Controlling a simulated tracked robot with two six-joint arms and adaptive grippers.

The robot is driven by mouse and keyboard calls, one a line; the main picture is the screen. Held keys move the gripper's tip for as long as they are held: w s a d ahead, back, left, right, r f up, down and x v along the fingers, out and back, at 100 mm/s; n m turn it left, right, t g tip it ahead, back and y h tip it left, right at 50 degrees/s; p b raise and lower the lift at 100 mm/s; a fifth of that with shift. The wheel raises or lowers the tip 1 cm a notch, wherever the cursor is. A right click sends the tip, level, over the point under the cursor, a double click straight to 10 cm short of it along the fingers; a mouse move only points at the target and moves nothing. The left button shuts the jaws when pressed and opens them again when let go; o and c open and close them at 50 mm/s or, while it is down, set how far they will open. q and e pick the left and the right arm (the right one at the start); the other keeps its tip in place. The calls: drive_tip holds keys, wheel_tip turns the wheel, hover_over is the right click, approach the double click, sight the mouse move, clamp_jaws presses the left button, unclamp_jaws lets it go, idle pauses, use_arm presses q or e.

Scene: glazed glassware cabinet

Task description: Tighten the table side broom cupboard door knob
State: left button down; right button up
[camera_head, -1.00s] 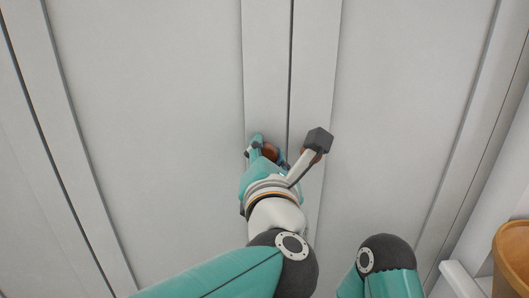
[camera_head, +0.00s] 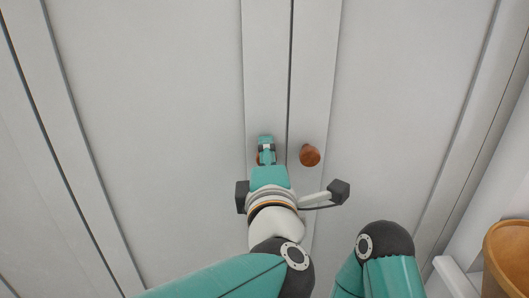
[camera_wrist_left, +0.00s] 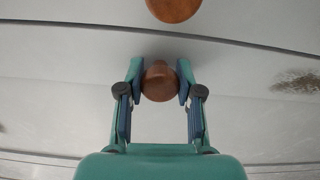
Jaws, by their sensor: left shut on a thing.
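Two round brown wooden knobs sit on the pale cupboard doors, one on each side of the seam. My left gripper (camera_head: 265,150) reaches up to the left knob (camera_head: 258,158), which is mostly hidden behind it in the head view. In the left wrist view my left gripper (camera_wrist_left: 160,84) has a finger on each side of this knob (camera_wrist_left: 159,78) and is shut on it. The right knob (camera_head: 310,155) is free and clear of the gripper. It also shows at the top of the left wrist view (camera_wrist_left: 173,8). My right gripper is out of view.
The flat door panels (camera_head: 160,120) are closed, with a narrow dark seam between them. A brown wooden-looking container (camera_head: 508,258) stands at the lower right edge, beside a white ledge (camera_head: 458,278). My right arm shows at the lower right.

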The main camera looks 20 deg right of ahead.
use_arm(q)
drive_tip(key=shift+d+f+m, duration=0.1)
drive_tip(key=shift+f+m, duration=0.15)
drive_tip(key=shift+m, duration=0.25)
drive_tip(key=c, duration=0.7)
unclamp_jaws()
drive_tip(key=shift+c, duration=0.2)
drive_tip(key=shift+r, duration=0.1)
drive_tip(key=v, duration=1.2)
